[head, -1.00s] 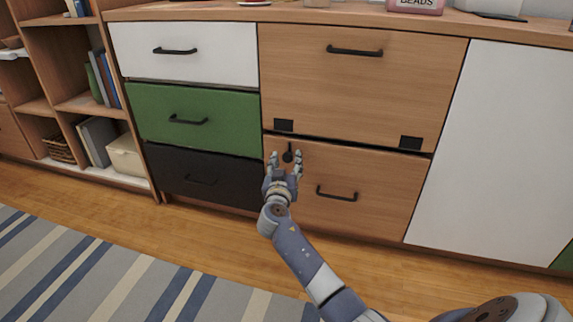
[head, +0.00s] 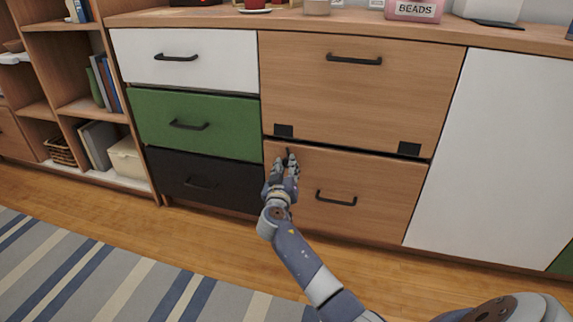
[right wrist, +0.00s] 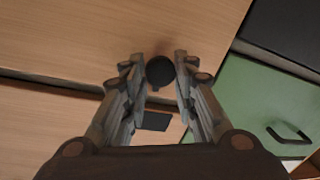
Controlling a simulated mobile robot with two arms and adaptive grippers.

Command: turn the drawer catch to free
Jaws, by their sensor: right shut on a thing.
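The drawer catch (right wrist: 160,72) is a small dark round knob near the top left of the lower wooden drawer (head: 385,195). In the right wrist view its short tab points toward the gap below the upper wooden panel. My right gripper (head: 286,160) is at the catch with its fingers closed around it, one on either side, as the right wrist view (right wrist: 161,62) shows. In the head view the fingers hide most of the catch. The lower drawer looks shut. My left gripper is in neither view.
The upper wooden panel (head: 355,90) has a black handle and two black plates at its lower edge. White, green (head: 195,123) and black drawers stand to the left. A black handle (head: 336,198) sits right of my gripper. The floor in front is clear, with a striped rug (head: 90,275).

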